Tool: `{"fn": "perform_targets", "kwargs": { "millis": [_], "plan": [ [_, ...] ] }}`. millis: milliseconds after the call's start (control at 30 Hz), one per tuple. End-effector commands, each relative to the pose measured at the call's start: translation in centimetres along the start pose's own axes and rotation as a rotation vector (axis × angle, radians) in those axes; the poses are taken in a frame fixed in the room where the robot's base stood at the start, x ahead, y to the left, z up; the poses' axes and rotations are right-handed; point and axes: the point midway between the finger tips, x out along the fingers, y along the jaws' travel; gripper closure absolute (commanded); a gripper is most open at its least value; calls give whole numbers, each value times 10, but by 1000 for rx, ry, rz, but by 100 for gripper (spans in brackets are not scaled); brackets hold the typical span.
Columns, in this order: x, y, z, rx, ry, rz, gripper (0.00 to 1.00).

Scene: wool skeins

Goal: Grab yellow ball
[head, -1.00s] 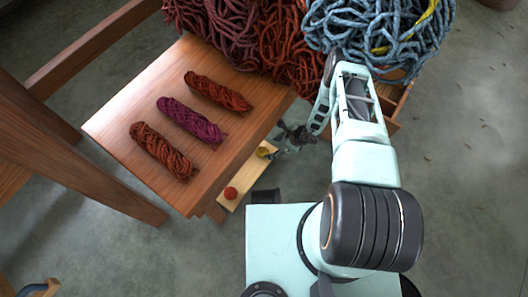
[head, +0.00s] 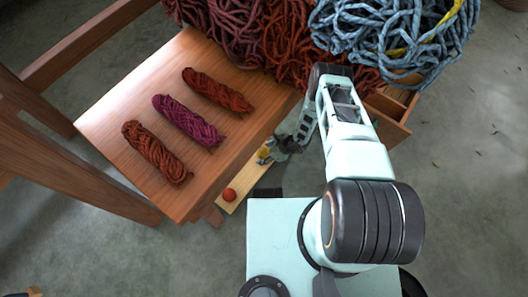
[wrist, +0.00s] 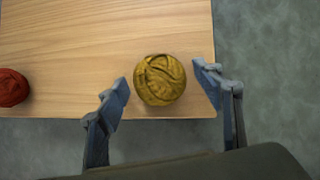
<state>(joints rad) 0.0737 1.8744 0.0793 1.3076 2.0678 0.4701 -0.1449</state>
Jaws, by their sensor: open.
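The yellow ball (wrist: 160,80) is a wound ball of mustard yarn on a light wooden board, near the board's corner. My gripper (wrist: 162,88) is open in the wrist view, with one finger to the left of the ball and one to the right. Gaps show between the ball and both fingers. In the head view the yellow ball (head: 264,153) is partly hidden by my gripper (head: 277,150), which is low beside the table.
A red ball (wrist: 12,88) lies on the same board (wrist: 75,60), left of the yellow one. The wooden table (head: 110,105) above holds several skeins. A large heap of red and blue wool (head: 270,40) and an open drawer (head: 393,128) are beyond.

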Motion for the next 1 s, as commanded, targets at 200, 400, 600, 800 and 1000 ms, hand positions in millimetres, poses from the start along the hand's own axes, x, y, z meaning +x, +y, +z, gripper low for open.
{"fn": "perform_targets", "kwargs": {
  "millis": [200,400,600,800,1000],
  "plan": [
    [0,0,0,0,0,0,54],
    [0,0,0,0,0,0,77],
    [0,0,0,0,0,0,83],
    [-2,-1,1,0,0,0,83],
    [-14,-6,7,-2,0,0,83]
  ]
}}
